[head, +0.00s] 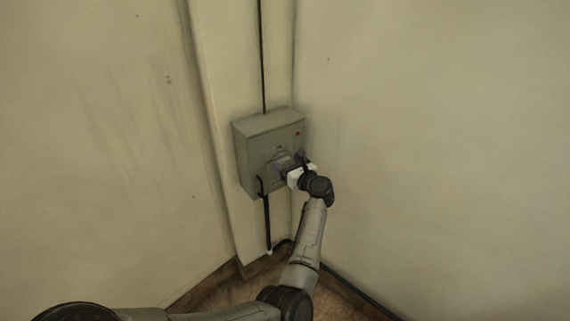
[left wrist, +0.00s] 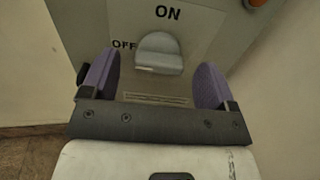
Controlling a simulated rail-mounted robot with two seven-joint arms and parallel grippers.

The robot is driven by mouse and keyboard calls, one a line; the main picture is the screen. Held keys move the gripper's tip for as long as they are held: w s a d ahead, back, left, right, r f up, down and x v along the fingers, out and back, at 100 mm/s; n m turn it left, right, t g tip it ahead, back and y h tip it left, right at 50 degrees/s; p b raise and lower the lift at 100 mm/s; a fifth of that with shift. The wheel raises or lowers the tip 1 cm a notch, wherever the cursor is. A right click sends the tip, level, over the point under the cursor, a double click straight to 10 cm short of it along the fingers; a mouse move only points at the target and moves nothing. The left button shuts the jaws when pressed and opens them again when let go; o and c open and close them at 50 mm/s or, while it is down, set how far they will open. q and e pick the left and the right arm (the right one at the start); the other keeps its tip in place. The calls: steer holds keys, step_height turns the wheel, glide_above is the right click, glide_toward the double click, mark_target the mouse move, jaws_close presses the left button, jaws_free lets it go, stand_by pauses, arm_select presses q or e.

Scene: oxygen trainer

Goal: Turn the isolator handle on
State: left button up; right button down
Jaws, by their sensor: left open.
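The grey isolator box (head: 254,155) is mounted on the wall near the corner. In the left wrist view its face carries an ON label (left wrist: 168,12) at the top and an OFF label (left wrist: 124,44) to the left. The grey isolator handle (left wrist: 159,50) shows just ahead, between the lines of my two purple finger pads. My left gripper (head: 284,167) is open in front of the box face, with a gap visible on each side of the handle. In the head view the gripper hides the handle. My right gripper is not in view.
An orange-red indicator (left wrist: 255,3) sits at the box's upper right corner. A black cable (head: 262,60) runs down the wall into the box, and another (head: 267,222) leaves below it. Bare walls stand close on both sides. A brown floor lies below.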

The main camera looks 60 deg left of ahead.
arm_select(q)
steer(key=shift+a, duration=0.95)
steer(key=c, duration=0.9)
